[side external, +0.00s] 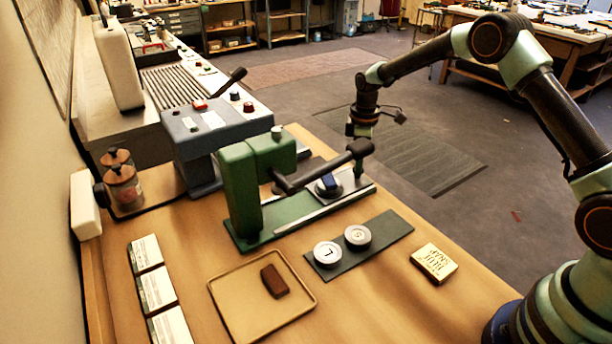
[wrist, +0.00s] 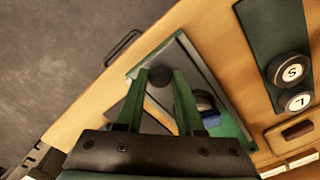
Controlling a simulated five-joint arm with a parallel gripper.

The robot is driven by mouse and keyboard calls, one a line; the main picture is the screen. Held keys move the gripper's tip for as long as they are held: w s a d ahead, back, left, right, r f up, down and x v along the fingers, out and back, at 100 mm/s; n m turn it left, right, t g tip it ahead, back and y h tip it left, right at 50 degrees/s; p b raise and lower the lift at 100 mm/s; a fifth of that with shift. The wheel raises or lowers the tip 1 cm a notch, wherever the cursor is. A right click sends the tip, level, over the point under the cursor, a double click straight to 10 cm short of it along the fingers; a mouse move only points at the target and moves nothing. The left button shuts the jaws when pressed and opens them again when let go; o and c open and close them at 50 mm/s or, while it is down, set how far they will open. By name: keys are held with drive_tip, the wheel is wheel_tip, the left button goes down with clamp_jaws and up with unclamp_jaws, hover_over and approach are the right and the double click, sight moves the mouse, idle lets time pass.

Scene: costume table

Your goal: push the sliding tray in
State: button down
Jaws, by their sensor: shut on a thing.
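The green press (side external: 240,190) stands on its base plate at the middle of the table. Its grey sliding tray (side external: 349,187) sticks out at the right end of the base and carries a dark round piece with a blue part (side external: 328,183). The blue part also shows in the wrist view (wrist: 211,119). A dark lever with a black knob (side external: 360,149) reaches over the tray. My gripper (wrist: 161,76) is shut on the knob, which sits between its two green fingers. In the side view the wrist is directly above the knob, and the fingers are hard to make out.
A dark mat (side external: 385,240) with two round lettered stamps lies in front of the press. A yellow box (side external: 434,263) and a shallow tan tray (side external: 230,318) with a brown block lie nearer. A grey machine (side external: 205,125) stands behind. The floor right of the table is open.

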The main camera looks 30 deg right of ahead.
sight(329, 177)
drive_tip(key=a, duration=0.9)
drive_tip(key=shift+a+r, duration=0.1)
drive_tip(key=shift+a, duration=0.1)
drive_tip(key=c, duration=0.5)
unclamp_jaws()
wheel_tip(329, 177, up, 12)
drive_tip(key=shift+r, duration=0.1)
